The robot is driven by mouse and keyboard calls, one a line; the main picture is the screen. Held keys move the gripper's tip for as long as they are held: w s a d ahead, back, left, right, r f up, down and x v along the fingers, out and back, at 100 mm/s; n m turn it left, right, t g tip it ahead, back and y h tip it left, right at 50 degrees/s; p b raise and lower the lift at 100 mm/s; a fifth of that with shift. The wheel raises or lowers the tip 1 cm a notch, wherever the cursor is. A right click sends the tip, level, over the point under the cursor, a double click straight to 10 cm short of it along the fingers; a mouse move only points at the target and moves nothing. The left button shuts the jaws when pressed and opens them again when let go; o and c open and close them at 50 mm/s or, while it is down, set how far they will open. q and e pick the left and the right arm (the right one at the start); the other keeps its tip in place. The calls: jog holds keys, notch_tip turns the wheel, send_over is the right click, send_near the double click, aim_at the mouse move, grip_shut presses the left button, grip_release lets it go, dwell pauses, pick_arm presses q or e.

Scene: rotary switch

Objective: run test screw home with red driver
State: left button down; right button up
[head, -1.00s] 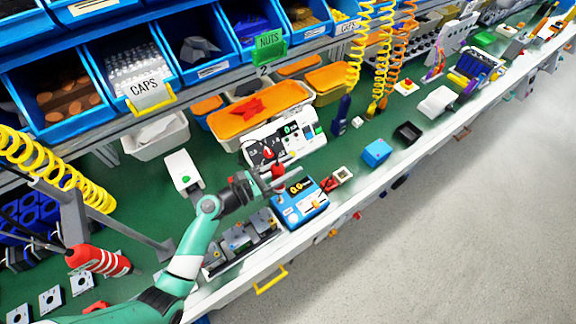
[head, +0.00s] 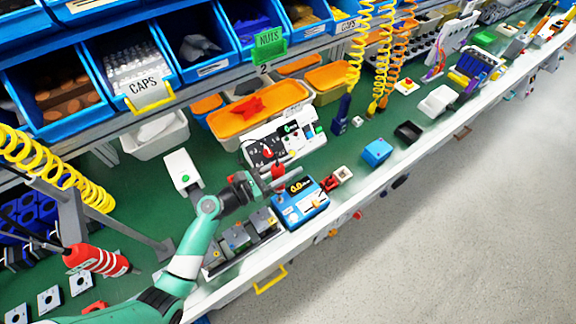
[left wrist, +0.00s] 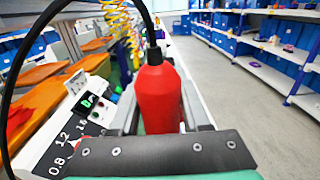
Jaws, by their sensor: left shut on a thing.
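My left gripper (head: 262,184) is shut on the red driver, at the panel's front edge and just left of the blue box. The driver (head: 278,172) shows as a small red piece there. In the left wrist view the red driver (left wrist: 160,98) stands between the fingers, with a black cable from its top. The blue torque box (head: 302,204) has a lit display. The white panel (head: 306,145) has a dark dial scale and a small green display; its scale also shows in the left wrist view (left wrist: 62,146). I cannot make out the test screw or driver tip. My right gripper is not in view.
Grey fixtures (head: 238,240) stand left of the blue box, near the bench edge. A small red-and-white part (head: 338,178) lies to its right. An orange tray (head: 262,108) is behind the panel. Another red, white-striped driver (head: 97,260) hangs at left. Green bench is free around the blue block (head: 376,152).

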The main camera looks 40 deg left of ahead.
pick_arm(q)
jog(key=shift+f, duration=0.6)
dwell(3.4)
notch_tip(320, 180, up, 5)
jog(key=p, duration=0.4)
jog(key=shift+f, duration=0.15)
